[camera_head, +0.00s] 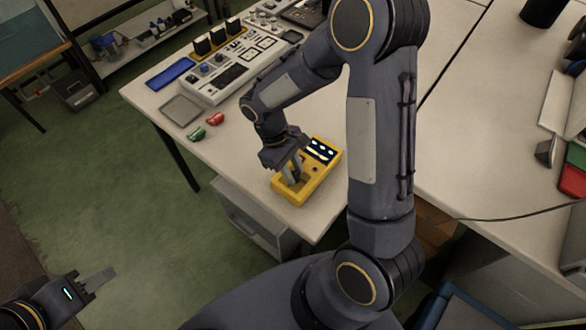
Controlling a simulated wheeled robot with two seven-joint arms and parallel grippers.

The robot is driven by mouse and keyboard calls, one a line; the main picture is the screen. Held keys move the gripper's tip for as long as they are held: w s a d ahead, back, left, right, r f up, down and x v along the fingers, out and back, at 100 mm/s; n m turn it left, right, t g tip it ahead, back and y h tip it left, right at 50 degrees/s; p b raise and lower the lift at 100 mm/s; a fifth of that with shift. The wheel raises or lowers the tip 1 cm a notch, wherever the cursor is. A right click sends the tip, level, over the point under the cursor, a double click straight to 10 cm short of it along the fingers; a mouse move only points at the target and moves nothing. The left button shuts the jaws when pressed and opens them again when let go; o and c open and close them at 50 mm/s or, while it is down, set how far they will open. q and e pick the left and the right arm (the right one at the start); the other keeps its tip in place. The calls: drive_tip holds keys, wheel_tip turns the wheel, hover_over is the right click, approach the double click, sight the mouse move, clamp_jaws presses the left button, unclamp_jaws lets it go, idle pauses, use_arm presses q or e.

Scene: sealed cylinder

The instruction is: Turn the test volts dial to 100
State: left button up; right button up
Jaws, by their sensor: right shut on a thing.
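A yellow tester (318,181) lies near the front edge of the white table, with a lit dark display (321,149) at its far end. My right gripper (292,176) reaches down onto the near half of the tester's face and is shut on its dial. The fingers cover the dial, so its markings and the setting it points to cannot be read. My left gripper (98,281) is at the bottom left, over the green floor and far from the tester. Its finger spacing is unclear.
A grey instrument panel (228,82) stands further back on the table, with a blue tray (171,74) and a grey tray (181,110) beside it. Red (215,119) and green (196,133) clips lie left of the tester. The table's front edge is close to the tester.

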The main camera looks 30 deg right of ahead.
drive_tip(key=shift+n, duration=0.6)
drive_tip(key=shift+t, duration=0.3)
drive_tip(key=o, duration=1)
drive_tip(key=v, duration=0.8)
drive_tip(key=shift+a, duration=0.2)
drive_tip(key=shift+f, duration=0.15)
